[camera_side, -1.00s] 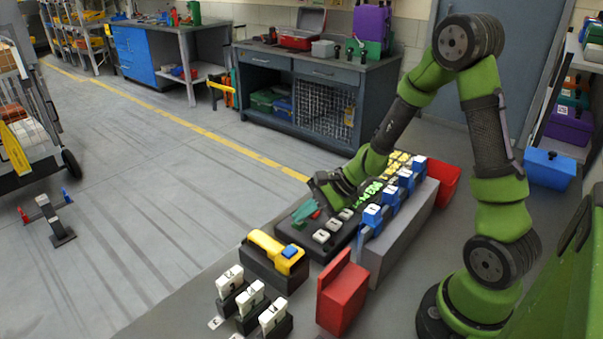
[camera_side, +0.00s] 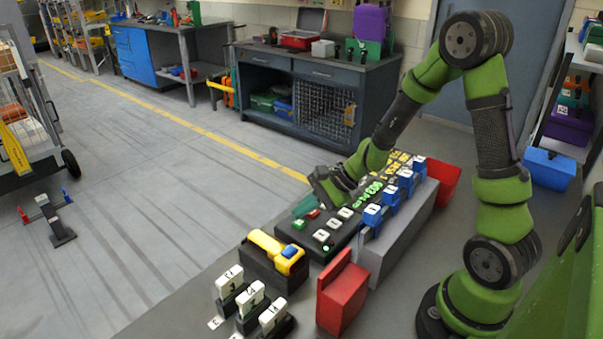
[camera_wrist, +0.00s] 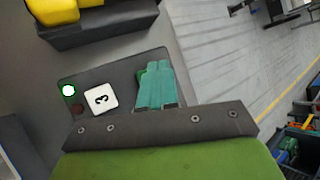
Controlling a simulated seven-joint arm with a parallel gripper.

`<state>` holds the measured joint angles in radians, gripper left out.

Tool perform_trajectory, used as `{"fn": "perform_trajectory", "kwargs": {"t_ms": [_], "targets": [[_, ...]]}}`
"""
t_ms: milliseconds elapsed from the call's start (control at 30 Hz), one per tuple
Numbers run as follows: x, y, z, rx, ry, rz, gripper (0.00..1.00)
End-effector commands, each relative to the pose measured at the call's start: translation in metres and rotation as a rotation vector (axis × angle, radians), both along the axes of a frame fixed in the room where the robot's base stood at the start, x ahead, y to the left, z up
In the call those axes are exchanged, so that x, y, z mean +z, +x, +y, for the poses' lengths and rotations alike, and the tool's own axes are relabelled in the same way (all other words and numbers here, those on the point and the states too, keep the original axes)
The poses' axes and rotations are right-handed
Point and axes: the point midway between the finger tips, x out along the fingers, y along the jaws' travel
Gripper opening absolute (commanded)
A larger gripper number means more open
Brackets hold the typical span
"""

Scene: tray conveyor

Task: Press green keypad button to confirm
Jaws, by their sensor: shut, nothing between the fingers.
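The black keypad panel (camera_side: 312,245) lies on the bench front in the side view. The green button (camera_side: 299,224) is at its left edge, with a red button (camera_side: 313,213) beside it. My gripper (camera_side: 303,206) is shut and empty, its teal fingers just above and behind the green button. In the wrist view the fingers (camera_wrist: 156,88) largely cover the green button, leaving a sliver of green (camera_wrist: 141,74) at their edge. Contact cannot be told. A lamp (camera_wrist: 68,90) glows green beside the white "3" key (camera_wrist: 101,98); a dark red lamp (camera_wrist: 77,110) looks unlit.
White keys (camera_side: 321,236) and blue numbered blocks (camera_side: 372,215) stand close to the arm. A yellow-and-black device with a blue button (camera_side: 289,251), a red holder (camera_side: 342,295) and white numbered switches (camera_side: 250,298) are in front.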

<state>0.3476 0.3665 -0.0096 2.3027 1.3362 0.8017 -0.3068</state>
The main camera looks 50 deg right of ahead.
Motion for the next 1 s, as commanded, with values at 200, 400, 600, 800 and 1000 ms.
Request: {"fn": "perform_trajectory", "kwargs": {"t_ms": [200,400,600,800,1000], "targets": [[0.001,0.000,0.000,0.001,-0.001,0.000,0.00],[0.008,0.001,0.000,0.002,-0.001,-0.003,0.00],[0.028,0.001,0.000,0.002,-0.002,-0.005,0.00],[0.046,0.001,0.000,0.002,-0.001,-0.003,0.00],[0.052,0.000,0.000,0.001,-0.001,0.000,0.00]]}}
